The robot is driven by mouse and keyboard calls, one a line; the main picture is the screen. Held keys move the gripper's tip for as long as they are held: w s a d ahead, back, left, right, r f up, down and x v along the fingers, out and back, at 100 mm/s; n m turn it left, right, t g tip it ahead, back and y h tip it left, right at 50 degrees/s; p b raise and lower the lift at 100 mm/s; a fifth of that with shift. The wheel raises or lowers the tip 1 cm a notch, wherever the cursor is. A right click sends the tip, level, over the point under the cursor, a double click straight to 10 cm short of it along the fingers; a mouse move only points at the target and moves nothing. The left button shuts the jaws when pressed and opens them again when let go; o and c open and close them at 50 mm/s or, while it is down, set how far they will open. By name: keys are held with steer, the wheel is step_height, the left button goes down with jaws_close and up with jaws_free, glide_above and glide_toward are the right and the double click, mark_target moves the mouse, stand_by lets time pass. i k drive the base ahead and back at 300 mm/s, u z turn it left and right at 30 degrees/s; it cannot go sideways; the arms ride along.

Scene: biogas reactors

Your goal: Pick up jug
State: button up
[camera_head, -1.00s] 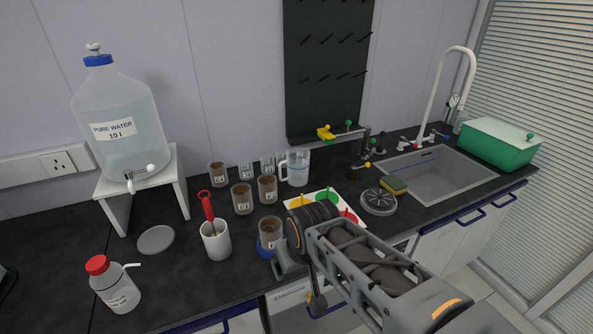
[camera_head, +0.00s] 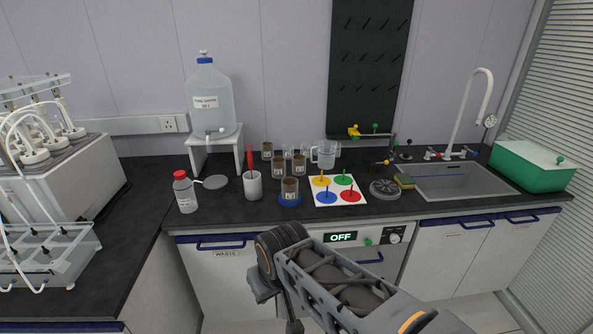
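The jug (camera_head: 326,154) is a clear measuring jug with a handle on its left side. It stands upright on the black counter, behind the board of coloured discs and right of the brown-filled beakers. My gripper (camera_head: 262,292) is in front of the counter, low and well apart from the jug. Its fingers are mostly hidden behind my wrist, so I cannot see whether they are open or shut.
Several brown-filled beakers (camera_head: 299,165) stand left of the jug. The white board with coloured discs (camera_head: 353,198) lies in front of it. A sink (camera_head: 470,180) is at right. A water bottle (camera_head: 208,97) stands on a white stand at left. The counter (camera_head: 235,211) has a free front strip.

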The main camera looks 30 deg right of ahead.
mark_target(327, 148)
steer(key=z, duration=1.2)
steer(key=i, duration=0.8)
steer(key=z, duration=0.2)
